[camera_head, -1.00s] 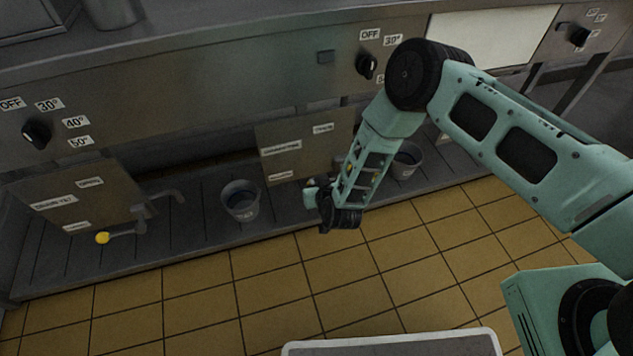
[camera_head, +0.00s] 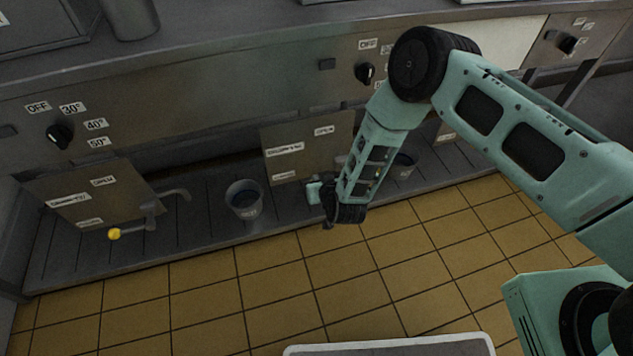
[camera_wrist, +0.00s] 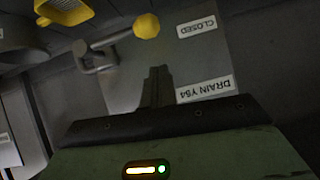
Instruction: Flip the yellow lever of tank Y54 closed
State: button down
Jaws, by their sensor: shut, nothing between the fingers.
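The plate labelled DRAIN Y54 (camera_wrist: 225,60) shows upside down in the wrist view, with a CLOSED label on it. The yellow lever knob (camera_wrist: 145,26) is beside the CLOSED label, on an arm running to a grey valve (camera_wrist: 95,55). My gripper (camera_wrist: 158,72) is shut and empty in front of the plate, apart from the knob in the picture. In the head view my gripper (camera_head: 315,192) is low by the middle drain plate (camera_head: 298,150). My forearm hides that plate's lever and part of its right side there.
Another yellow lever (camera_head: 114,234) is at the left drain plate (camera_head: 85,193). A grey bucket (camera_head: 244,201) stands on the slatted ledge left of my gripper, and another bucket (camera_head: 403,165) is behind my arm.

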jog(key=p+v, duration=0.2)
jog(key=v, duration=0.6)
jog(key=shift+s+a+r, duration=0.1)
jog(key=s+a+r+n+g+y, duration=0.1)
jog(key=s+a+r+g, duration=0.15)
jog(key=r, duration=0.75)
jog(key=s+a+r+n+g+y, duration=0.1)
jog(key=s+a+r+n+g, duration=0.15)
jog(key=r, duration=0.65)
jog(key=s+d+r+n+g+h, duration=0.1)
jog(key=s+d+r+g+h, duration=0.15)
jog(key=s+d+r, duration=0.6)
jog(key=s+d+r+n+g+h, duration=0.1)
jog(key=s+d+r+g+h, duration=0.15)
jog(key=s+d+r, duration=0.6)
jog(key=s+a+r+p, duration=0.1)
jog(key=r+p, duration=1.1)
jog(key=s+a+r+p, duration=0.1)
jog(key=s+r+p, duration=0.1)
jog(key=r+p, duration=1)
jog(key=shift+s+a+r+g+p, duration=0.2)
jog(key=shift+s+r+g+p, duration=0.1)
jog(key=shift+r, duration=0.15)
jog(key=shift+m, duration=0.25)
